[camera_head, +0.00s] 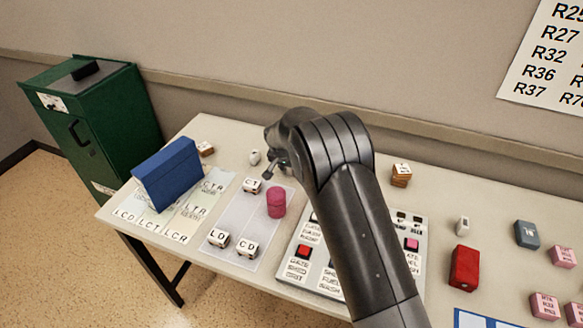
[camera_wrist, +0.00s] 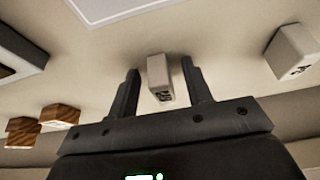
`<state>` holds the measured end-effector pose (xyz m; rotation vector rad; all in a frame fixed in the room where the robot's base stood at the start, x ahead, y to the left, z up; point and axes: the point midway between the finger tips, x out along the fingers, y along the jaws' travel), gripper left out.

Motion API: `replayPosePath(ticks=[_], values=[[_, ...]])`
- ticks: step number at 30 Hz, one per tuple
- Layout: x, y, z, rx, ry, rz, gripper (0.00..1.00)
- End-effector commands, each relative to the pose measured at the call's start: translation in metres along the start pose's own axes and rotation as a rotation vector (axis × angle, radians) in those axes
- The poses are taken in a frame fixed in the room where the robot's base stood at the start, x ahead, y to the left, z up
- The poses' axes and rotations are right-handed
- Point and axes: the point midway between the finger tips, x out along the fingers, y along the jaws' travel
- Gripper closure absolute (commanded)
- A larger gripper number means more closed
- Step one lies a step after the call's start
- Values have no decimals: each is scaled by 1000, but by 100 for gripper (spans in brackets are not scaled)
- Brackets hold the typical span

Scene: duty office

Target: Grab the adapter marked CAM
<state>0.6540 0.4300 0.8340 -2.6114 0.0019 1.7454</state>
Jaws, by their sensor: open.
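A small white block (camera_wrist: 160,80) with a dark mark on its end lies between the two fingertips of my gripper (camera_wrist: 160,68) in the wrist view. The mark is too blurred to read, so I cannot tell if it says CAM. My gripper is open, with a finger on each side of the block and visible gaps. In the head view my gripper (camera_head: 277,164) is low over the back of the table, just right of a small white block (camera_head: 255,157). My arm hides part of the table.
Another pale marked block (camera_wrist: 294,52) stands right in the wrist view, with brown blocks (camera_wrist: 60,115) at left. On the table (camera_head: 190,133) are a blue binder (camera_head: 167,172), a clear tray (camera_head: 233,218) with lettered cubes and a pink cylinder (camera_head: 276,202), and a button panel (camera_head: 290,269).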

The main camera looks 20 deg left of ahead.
Motion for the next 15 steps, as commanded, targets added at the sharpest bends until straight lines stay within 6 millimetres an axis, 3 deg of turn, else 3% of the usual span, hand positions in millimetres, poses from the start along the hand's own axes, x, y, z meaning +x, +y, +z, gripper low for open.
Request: replayPosePath(ticks=[4, 15], values=[[0, 0, 0, 0, 0, 0, 55], [-1, 0, 0, 0, 0, 0, 85]])
